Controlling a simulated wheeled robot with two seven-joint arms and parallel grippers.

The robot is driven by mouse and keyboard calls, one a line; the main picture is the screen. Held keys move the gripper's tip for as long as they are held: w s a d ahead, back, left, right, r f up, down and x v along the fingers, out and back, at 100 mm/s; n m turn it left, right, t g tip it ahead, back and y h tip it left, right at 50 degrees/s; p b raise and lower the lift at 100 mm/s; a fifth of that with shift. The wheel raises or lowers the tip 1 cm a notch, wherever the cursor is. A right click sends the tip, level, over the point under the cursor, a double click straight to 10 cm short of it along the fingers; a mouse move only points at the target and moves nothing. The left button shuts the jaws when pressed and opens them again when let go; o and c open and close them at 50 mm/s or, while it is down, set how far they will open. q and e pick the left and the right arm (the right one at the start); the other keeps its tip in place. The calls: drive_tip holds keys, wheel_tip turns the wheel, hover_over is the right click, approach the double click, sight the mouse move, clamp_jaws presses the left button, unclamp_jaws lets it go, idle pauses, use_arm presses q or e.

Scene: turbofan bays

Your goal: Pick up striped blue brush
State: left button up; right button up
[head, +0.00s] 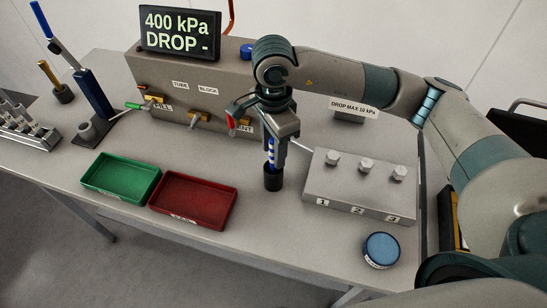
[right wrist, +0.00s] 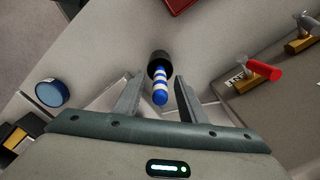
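The striped blue brush (head: 271,152) stands upright in a black cup (head: 273,180) on the table, in front of the grey panel box. Its blue and white banded handle (right wrist: 161,84) shows between the fingers in the right wrist view, with the black cup (right wrist: 160,60) beyond it. My right gripper (head: 272,140) is above the cup, pointing down, with its fingers on either side of the handle. In the right wrist view the fingers (right wrist: 158,95) are spread, with gaps between them and the handle. My left gripper is not in view.
A green tray (head: 121,197) and a red tray (head: 190,226) lie left of the cup. A grey block with several knobs (head: 352,209) stands close on the right. A round blue-topped tin (head: 381,248) is near the front edge. Valve levers (head: 200,118) project from the panel box behind.

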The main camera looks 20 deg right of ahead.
drive_tip(key=shift+f, duration=0.6)
clamp_jaws()
drive_tip(key=shift+r, duration=0.1)
